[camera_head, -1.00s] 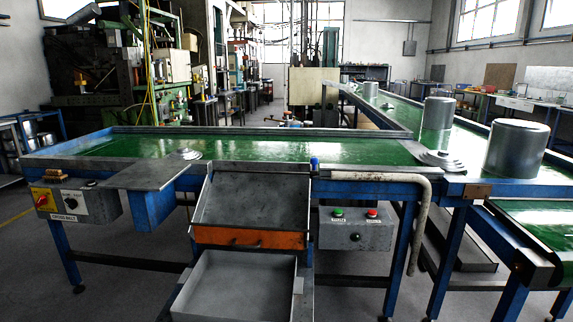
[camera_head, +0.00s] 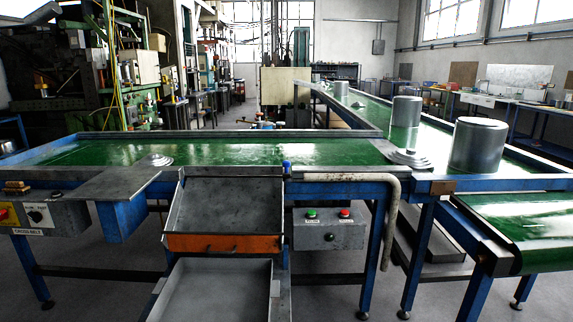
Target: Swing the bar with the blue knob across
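The blue knob (camera_head: 287,166) stands upright at the front edge of the cross belt, just right of the tilted grey tray. The bar (camera_head: 340,177) is a pale, worn tube that runs right from near the knob along the front edge, then bends down at its right end beside the table leg. Whether the knob is fixed to the bar is too small to tell. Neither of my grippers shows in the head view.
The green cross belt (camera_head: 230,150) lies behind the bar. A metal pot (camera_head: 479,145) and a lid (camera_head: 408,158) are at the right. A control box (camera_head: 328,228) with green and red buttons hangs below the bar. A tilted tray (camera_head: 225,205) with an orange front is at the left.

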